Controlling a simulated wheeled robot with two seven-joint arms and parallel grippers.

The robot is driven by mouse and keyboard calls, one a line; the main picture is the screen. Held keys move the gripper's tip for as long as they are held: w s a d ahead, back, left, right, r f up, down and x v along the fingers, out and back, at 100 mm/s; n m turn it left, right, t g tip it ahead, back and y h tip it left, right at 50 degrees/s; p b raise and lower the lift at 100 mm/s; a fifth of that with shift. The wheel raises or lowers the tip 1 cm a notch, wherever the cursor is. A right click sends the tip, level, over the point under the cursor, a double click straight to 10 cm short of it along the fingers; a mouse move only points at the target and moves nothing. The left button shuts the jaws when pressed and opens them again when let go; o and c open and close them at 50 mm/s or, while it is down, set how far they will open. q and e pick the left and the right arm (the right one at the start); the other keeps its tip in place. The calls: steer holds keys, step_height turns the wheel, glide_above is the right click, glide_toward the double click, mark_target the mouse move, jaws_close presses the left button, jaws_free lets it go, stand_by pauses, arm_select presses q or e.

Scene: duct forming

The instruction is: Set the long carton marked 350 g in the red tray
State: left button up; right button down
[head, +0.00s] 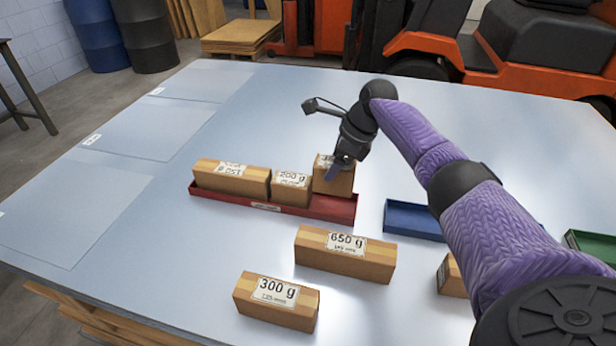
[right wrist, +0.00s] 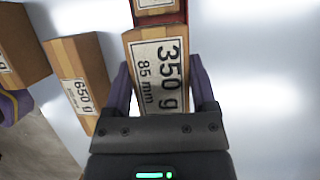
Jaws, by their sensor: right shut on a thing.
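My right gripper (head: 335,170) is shut on a tan carton (head: 334,184). In the right wrist view the carton's label reads 350 g, 85 mm (right wrist: 158,75), between the two fingers. My left gripper is out of the head view.
A 650 g carton (head: 345,254) and a 300 g carton (head: 277,301) lie in front of the red tray. A blue tray (head: 412,222), a green tray (head: 592,246) and another carton (head: 452,277) are to the right, partly behind my arm.

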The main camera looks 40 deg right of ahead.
mark_target(333, 186)
step_height(333, 186, down, 6)
steer(key=b, duration=0.3)
steer(key=shift+f, duration=0.35)
steer(key=shift+r, duration=0.2)
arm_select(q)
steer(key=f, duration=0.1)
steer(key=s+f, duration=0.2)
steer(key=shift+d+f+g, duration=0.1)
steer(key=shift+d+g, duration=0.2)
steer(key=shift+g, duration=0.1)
arm_select(e)
steer(key=shift+c, duration=1)
jaws_free()
steer(key=shift+f, duration=0.1)
steer(key=shift+o, duration=1)
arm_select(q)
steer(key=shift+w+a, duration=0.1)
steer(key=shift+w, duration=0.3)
